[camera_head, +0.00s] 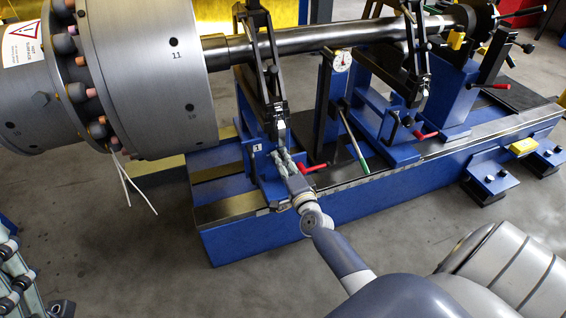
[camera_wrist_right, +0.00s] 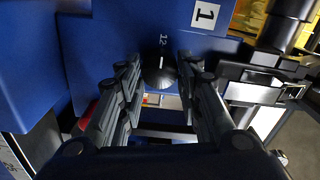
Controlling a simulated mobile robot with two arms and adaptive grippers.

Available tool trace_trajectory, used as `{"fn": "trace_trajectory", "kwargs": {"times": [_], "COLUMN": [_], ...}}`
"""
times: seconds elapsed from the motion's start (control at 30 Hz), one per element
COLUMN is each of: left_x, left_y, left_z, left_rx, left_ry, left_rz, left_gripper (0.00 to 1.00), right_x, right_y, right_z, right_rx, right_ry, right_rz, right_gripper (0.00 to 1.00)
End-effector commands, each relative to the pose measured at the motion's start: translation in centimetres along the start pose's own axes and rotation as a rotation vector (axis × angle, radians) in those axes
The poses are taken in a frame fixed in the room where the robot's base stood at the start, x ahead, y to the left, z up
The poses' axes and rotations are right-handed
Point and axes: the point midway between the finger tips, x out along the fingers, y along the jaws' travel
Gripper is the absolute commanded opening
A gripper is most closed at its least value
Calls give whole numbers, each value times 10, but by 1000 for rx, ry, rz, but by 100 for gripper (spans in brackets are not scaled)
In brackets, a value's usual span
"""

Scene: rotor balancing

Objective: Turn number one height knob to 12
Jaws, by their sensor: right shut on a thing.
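The number one height knob (camera_wrist_right: 159,74) is a dark round knob on the blue stand face, below a white "1" label (camera_wrist_right: 206,14) in the right wrist view. A short white mark on the knob points up toward a printed 12 (camera_wrist_right: 163,40). My right gripper (camera_wrist_right: 159,80) has its two fingers on either side of the knob and is shut on it. In the head view my right gripper (camera_head: 283,160) reaches the front of the blue number one stand (camera_head: 262,168) and hides the knob. My left gripper is not in view.
A red-handled lever (camera_head: 307,168) is just right of my right gripper. The blue machine bed (camera_head: 350,203) runs right. Open floor lies in front.

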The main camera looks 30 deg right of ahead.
Motion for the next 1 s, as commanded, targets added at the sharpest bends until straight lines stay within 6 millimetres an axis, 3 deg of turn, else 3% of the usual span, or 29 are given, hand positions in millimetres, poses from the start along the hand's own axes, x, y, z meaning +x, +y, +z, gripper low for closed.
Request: {"fn": "trace_trajectory", "kwargs": {"times": [0.53,0.57,0.63,1.0], "left_x": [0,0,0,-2], "left_y": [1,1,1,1], "left_z": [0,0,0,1], "left_rx": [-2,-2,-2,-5], "left_ry": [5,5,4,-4], "left_rz": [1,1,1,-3], "left_gripper": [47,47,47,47], "right_x": [0,0,0,-1], "right_y": [1,1,1,1], "right_z": [0,0,0,0], "right_rx": [30,30,29,28], "right_ry": [0,0,0,0], "right_rz": [2,2,1,1], "right_gripper": [9,35,50,53]}}
